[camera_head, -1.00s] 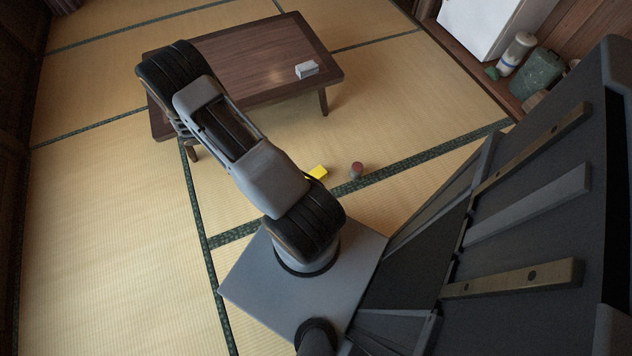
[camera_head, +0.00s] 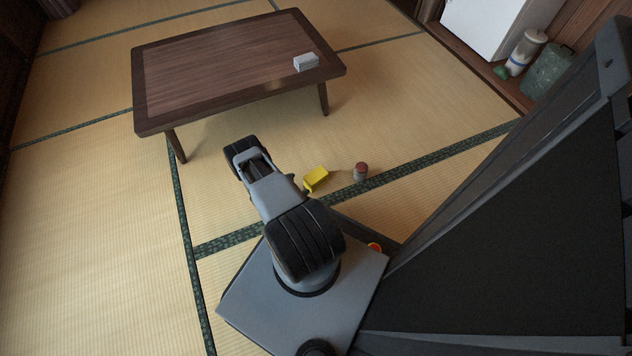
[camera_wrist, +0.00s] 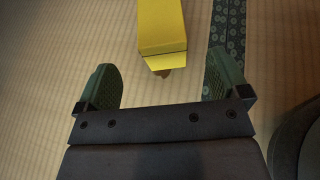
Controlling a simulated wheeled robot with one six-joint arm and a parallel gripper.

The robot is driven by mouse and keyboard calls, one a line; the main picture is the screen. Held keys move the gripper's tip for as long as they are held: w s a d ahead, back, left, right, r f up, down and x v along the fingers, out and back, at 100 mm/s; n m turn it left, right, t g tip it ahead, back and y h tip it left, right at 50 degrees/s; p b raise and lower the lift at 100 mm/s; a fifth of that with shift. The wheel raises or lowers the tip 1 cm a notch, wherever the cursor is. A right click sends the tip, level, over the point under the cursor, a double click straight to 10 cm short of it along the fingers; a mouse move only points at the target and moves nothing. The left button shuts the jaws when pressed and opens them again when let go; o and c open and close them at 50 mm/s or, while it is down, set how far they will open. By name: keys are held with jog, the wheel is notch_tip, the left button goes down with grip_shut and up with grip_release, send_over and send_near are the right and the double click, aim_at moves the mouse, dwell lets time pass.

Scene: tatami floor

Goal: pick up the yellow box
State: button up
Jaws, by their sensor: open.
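The yellow box (camera_head: 317,178) lies on the tatami floor in front of my base, just right of my arm in the head view. In the wrist view the yellow box (camera_wrist: 161,27) is at the top centre, with an end flap towards me and its far end cut off by the frame. My gripper (camera_wrist: 163,84) is open, with its two green fingers apart and nothing between them. The box is ahead of the fingertips, roughly in line with the gap. In the head view my gripper is mostly hidden behind my arm.
Open tatami lies to the left.

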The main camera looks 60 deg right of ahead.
aim_at(309, 180)
jog(key=b+x, duration=0.1)
jog(key=x, duration=0.2)
jog(key=shift+s+d+f, duration=0.15)
jog(key=shift+d, duration=0.1)
jog(key=b+x, duration=0.2)
jog(key=x, duration=0.2)
jog(key=shift+s+d+f, duration=0.15)
jog(key=shift+s+d, duration=0.1)
jog(key=shift+d, duration=0.25)
jog(key=shift+c, duration=0.3)
jog(key=c, duration=1)
